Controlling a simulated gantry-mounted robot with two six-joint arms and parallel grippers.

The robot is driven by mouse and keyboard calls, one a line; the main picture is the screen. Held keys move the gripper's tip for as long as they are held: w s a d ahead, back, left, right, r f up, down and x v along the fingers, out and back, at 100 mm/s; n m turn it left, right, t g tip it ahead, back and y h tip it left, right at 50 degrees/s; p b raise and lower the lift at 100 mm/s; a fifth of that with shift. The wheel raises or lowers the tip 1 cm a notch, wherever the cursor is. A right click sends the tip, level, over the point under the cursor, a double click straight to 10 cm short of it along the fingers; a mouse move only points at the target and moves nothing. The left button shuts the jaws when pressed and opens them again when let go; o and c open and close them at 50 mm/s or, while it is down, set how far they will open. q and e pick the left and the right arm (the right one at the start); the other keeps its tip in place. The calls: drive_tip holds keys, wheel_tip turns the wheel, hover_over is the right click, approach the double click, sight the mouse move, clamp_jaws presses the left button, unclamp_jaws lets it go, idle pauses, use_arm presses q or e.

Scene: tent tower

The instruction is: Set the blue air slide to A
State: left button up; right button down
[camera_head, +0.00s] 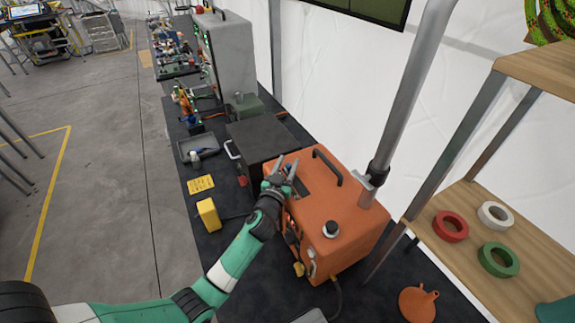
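The orange machine (340,205) stands on the dark bench, with a black handle and a round dark knob on top. My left gripper (283,165) is at the machine's upper left edge, beside the grey-black box. Its two fingers stand apart with nothing visible between them. I cannot make out a blue air slide or an A mark. My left wrist and forearm cover part of the machine's left face, where small controls show. My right gripper is not in view.
A dark box (262,140) with a pale handle stands directly behind the machine. A yellow block (208,214) and a yellow card (200,184) lie to the left. A wooden shelf (470,205) with tape rolls and a grey post (408,90) stand at the right.

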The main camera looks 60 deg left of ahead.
use_arm(q)
drive_tip(key=shift+o, duration=0.3)
drive_tip(key=shift+d, duration=0.1)
drive_tip(key=shift+s+d, duration=0.2)
drive_tip(key=shift+d, duration=0.05)
drive_tip(key=v, duration=1.1)
drive_tip(key=shift+a+r, duration=0.1)
